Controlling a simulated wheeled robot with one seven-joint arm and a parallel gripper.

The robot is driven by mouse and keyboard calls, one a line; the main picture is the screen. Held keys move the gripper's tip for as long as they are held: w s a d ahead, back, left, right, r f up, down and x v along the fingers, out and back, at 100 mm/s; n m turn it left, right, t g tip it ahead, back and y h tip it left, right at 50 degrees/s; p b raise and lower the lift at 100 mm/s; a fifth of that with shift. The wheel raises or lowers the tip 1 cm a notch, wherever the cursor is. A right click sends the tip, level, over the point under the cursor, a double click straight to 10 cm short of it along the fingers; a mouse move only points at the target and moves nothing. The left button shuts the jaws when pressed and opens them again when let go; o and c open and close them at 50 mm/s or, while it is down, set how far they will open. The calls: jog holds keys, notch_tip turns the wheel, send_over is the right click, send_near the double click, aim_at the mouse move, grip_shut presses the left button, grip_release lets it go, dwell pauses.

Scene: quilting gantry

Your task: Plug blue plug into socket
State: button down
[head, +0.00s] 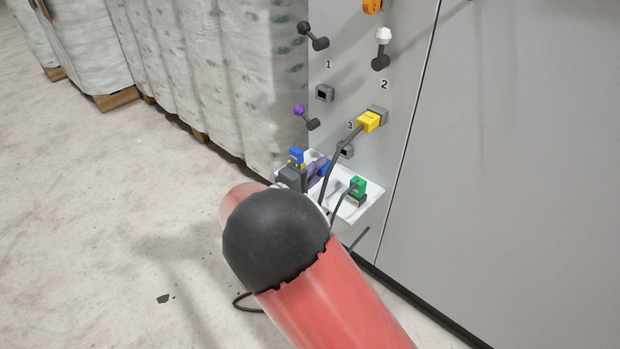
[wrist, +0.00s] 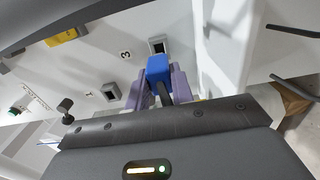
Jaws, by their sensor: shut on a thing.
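The blue plug (wrist: 158,68) is between the purple fingers of my gripper (wrist: 158,84) in the wrist view, with its dark cable running back toward the palm. My gripper is shut on it. The empty dark socket (wrist: 158,46) beside the number 3 lies just beyond the plug's front end. I cannot tell whether they touch. In the head view, my gripper (head: 319,171) is low by the panel, with blue of the plug (head: 324,167) at its fingers. The same socket (head: 346,151) shows just above and to the right, under the number 3.
A yellow plug (head: 369,121) sits in another socket. A second empty socket (head: 325,93) is under the number 1. A green plug (head: 357,187) stands on the white shelf (head: 374,205). Levers with black (head: 303,28), white (head: 383,35) and purple (head: 299,109) knobs stick out from the panel.

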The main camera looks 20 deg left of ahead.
aim_at(331, 159)
jog(key=shift+b+x, duration=0.3)
jog(key=shift+x, duration=0.95)
jog(key=shift+b, duration=1.1)
dwell(0.6)
jog(key=shift+b+x, duration=0.8)
jog(key=shift+x, duration=0.55)
jog(key=c, duration=1.1)
grip_release()
jog(key=v, duration=0.8)
